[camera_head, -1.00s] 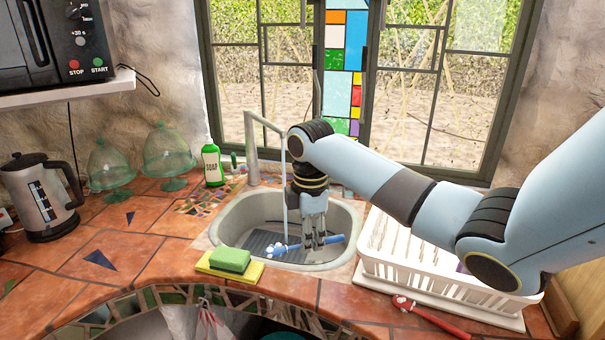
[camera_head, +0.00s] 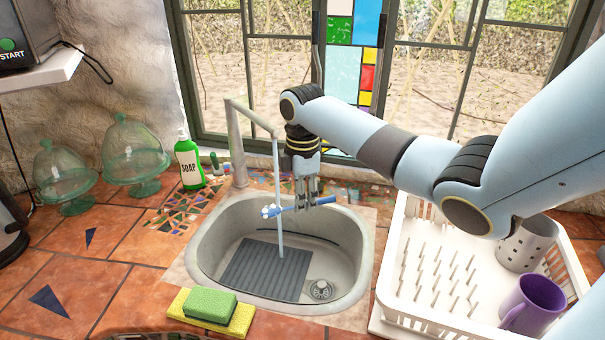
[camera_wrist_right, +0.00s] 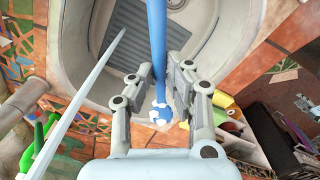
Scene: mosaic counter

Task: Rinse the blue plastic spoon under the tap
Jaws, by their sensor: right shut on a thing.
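The blue plastic spoon (camera_head: 288,207) is held roughly level above the back part of the sink (camera_head: 208,282). Small white patches show on its left end. My right gripper (camera_head: 307,199) points down and is shut on the spoon. The tap (camera_head: 236,145) stands at the sink's back left, and a thin water stream (camera_head: 280,238) falls from it. In the head view the stream crosses the spoon's left part; in the wrist view it (camera_wrist_right: 88,85) passes left of the spoon (camera_wrist_right: 157,40), so contact is unclear. My left gripper is not in view.
A green sponge on a yellow cloth (camera_head: 238,325) lies at the front left. A soap bottle (camera_head: 189,162) and glass domes (camera_head: 135,150) stand left. A white dish rack (camera_head: 390,285) with a purple mug (camera_head: 533,305) is close on the right.

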